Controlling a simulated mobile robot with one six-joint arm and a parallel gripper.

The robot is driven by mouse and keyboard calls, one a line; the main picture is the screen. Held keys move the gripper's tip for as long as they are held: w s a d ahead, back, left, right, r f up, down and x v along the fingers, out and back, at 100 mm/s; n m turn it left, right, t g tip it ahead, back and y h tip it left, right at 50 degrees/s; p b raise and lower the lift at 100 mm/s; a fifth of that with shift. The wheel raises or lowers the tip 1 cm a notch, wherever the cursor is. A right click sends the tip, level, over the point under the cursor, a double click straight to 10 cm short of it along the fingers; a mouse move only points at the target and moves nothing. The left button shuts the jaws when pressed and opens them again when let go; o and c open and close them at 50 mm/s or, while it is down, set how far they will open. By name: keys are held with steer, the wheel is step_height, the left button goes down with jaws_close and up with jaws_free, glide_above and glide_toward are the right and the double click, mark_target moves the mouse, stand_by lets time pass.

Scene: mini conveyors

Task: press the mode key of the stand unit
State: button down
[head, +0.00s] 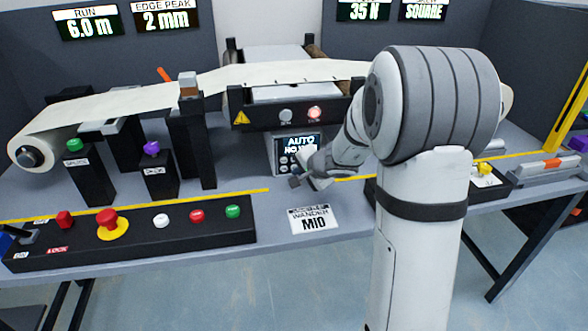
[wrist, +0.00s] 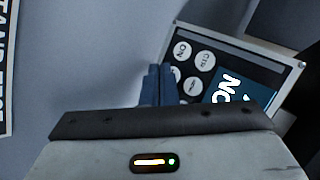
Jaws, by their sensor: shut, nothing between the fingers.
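The stand unit (head: 273,160) is a small light panel with a dark screen reading "AUTO" and round keys, under the web at the table's middle. In the wrist view the unit (wrist: 285,62) appears turned, with several white round keys (wrist: 205,61) beside its screen (wrist: 228,92). I cannot tell which key is the mode key; one key is partly hidden behind my fingers. My gripper (head: 296,182) is in front of the unit's lower part. In the wrist view its fingers (wrist: 157,72) are together and empty, overlapping the key area's edge. Whether they touch a key is unclear.
A black control box (head: 140,238) with red, white and green buttons and a red emergency stop (head: 107,220) is at the front left. Black posts with green (head: 75,145) and purple (head: 152,148) knobs stand left.

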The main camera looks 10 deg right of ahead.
mark_target(304, 197)
steer(key=shift+w, duration=0.35)
stand_by(0.7)
steer(key=shift+s, duration=0.15)
steer(key=shift+s+b, duration=0.6)
steer(key=shift+b, duration=0.05)
steer(key=shift+s+b, duration=1.15)
steer(key=shift+s, duration=1.4)
